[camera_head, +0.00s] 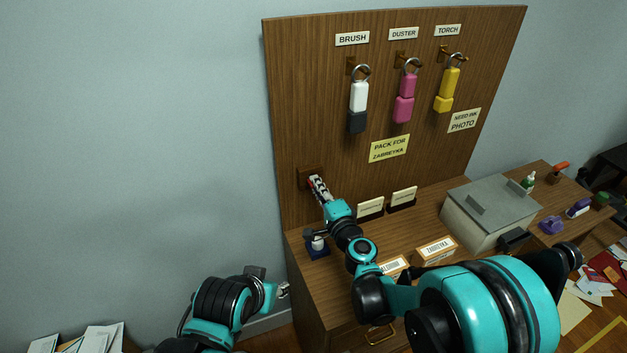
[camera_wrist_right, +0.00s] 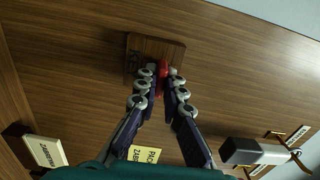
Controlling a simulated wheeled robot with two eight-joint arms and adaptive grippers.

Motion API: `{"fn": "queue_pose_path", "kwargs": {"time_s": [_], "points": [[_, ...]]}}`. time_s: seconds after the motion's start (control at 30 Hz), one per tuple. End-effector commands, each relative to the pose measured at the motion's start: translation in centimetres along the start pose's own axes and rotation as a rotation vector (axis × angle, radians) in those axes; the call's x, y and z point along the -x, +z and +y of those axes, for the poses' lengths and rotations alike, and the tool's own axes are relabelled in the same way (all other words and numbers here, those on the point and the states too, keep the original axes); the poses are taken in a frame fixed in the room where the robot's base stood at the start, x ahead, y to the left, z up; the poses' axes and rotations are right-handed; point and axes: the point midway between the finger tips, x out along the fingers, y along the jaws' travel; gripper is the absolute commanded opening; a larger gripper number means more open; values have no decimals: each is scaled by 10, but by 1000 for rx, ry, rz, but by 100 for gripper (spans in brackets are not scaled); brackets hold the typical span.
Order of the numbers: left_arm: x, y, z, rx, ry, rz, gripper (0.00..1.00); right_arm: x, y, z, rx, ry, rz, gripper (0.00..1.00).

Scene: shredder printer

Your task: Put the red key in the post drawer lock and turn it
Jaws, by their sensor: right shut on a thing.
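My right gripper (camera_head: 315,184) reaches up to a small dark wooden block (camera_head: 304,177) at the left edge of the wooden backboard. In the right wrist view, my right gripper (camera_wrist_right: 161,76) is shut on the red key (camera_wrist_right: 164,69), of which only a small red part shows between the fingertips. The key is right in front of the wooden block (camera_wrist_right: 142,45); I cannot tell whether it touches it. The fingers hide the key in the head view. My left gripper (camera_head: 284,290) is low, left of the cabinet. I cannot make out the post drawer lock.
A brush (camera_head: 358,104), a pink duster (camera_head: 404,98) and a yellow torch (camera_head: 448,90) hang on the backboard. Below are a grey box-shaped machine (camera_head: 488,212), small labelled cartons (camera_head: 436,250) and card holders (camera_head: 370,208). A brass handle (camera_head: 380,337) is on the cabinet front.

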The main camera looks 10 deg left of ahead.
Motion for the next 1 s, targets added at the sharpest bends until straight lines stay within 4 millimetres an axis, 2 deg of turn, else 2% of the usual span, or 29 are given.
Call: {"fn": "queue_pose_path", "kwargs": {"time_s": [0.5,1.0], "points": [[-2,2,0,0,0,0,40,11,0,1,0,0,0,0],[-2,2,0,0,0,0,40,11,0,0,0,0,0,0]]}}
